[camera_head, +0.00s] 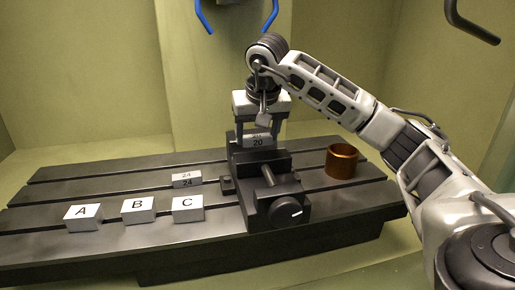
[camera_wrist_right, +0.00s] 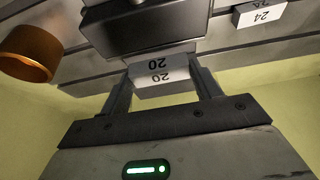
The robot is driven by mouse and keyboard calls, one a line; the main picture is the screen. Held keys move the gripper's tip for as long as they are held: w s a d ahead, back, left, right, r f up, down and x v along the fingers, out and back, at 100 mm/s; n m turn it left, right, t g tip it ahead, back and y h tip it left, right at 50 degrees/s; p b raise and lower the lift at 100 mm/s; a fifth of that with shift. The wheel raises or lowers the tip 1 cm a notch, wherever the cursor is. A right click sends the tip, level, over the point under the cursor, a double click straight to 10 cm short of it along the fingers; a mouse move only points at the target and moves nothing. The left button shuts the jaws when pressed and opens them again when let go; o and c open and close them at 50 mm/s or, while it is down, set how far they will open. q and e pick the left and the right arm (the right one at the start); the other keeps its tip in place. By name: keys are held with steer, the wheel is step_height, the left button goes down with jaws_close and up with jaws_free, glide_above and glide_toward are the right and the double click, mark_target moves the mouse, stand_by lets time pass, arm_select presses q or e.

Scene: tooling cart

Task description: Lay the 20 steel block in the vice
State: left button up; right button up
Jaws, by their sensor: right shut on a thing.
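The steel block marked 20 (camera_head: 258,141) is light grey with black numerals, and it also shows in the right wrist view (camera_wrist_right: 163,72). My right gripper (camera_head: 259,130) is shut on it, one finger at each end, reaching down from above. The dark vice (camera_head: 268,188) stands on the slotted table with its round screw end toward the front. The block appears level at the top of the vice, toward its back. In the right wrist view the vice (camera_wrist_right: 145,32) lies right beside the block. I cannot tell whether the block touches it. My left gripper is not in view.
White blocks A (camera_head: 83,217), B (camera_head: 138,210) and C (camera_head: 188,209) stand front left on the table (camera_head: 120,178). A block marked 24 (camera_head: 186,180) lies left of the vice. A copper-coloured ring (camera_head: 342,161) stands to its right. The table's back left is clear.

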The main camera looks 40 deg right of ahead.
mark_target(258, 144)
steer(key=shift+w+d+f, duration=0.25)
steer(key=shift+f, duration=0.15)
steer(key=shift+w+d+f, duration=0.1)
steer(key=shift+f, duration=1.55)
steer(key=shift+f, duration=0.15)
steer(key=o, duration=1.2)
steer(key=v, duration=1.2)
steer(key=shift+p, duration=0.35)
steer(key=shift+s, duration=0.2)
